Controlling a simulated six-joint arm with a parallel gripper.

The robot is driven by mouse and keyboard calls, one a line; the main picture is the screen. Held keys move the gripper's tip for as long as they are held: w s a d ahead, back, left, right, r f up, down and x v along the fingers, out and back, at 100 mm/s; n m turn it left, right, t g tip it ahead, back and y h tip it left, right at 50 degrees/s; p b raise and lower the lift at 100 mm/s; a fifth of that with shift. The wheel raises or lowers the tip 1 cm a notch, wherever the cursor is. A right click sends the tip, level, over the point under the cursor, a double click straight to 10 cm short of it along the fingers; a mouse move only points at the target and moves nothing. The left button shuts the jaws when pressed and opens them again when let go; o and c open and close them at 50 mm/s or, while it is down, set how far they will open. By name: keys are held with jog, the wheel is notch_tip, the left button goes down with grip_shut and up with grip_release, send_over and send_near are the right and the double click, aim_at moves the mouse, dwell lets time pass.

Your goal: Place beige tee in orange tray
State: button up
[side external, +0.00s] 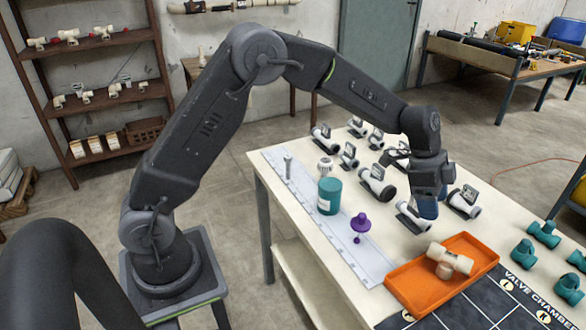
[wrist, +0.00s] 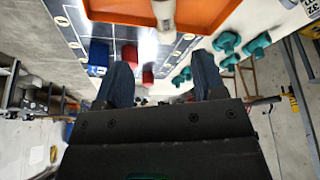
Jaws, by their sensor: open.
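The beige tee (side external: 450,262) lies inside the orange tray (side external: 412,285) near the front of the table. In the wrist view, part of the beige tee (wrist: 165,14) shows at the top edge, over the orange tray (wrist: 115,14). My gripper (side external: 428,208) is above and behind the tray, pointing down, apart from the tee. In the wrist view its two blue fingers (wrist: 163,82) are spread with nothing between them.
Several white pipe fittings (side external: 376,183) stand behind my gripper. A teal jar (side external: 329,196) and a purple knob-like part (side external: 360,224) are left of the tray. Teal tees (side external: 544,234) lie at the right. A dark marked mat (side external: 486,303) lies beside the tray.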

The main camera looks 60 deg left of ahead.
jog(key=s+a+r+n+t+y, duration=0.1)
jog(key=s+a+r+n, duration=0.2)
jog(key=s+r, duration=0.4)
jog(key=s+a+r+n+t+y, duration=0.1)
jog(key=s+a+r+n, duration=0.2)
jog(key=s+r, duration=0.4)
jog(key=s+a+f+n+y, duration=0.1)
jog(key=s+a+n, duration=0.1)
jog(key=s, duration=0.7)
jog(key=s+a+f+n+t+y, duration=0.1)
jog(key=s+n, duration=0.3)
jog(key=s, duration=0.4)
jog(key=shift+s+a+n+t, duration=0.3)
jog(key=shift+s+a+n, duration=0.1)
jog(key=shift+a, duration=0.3)
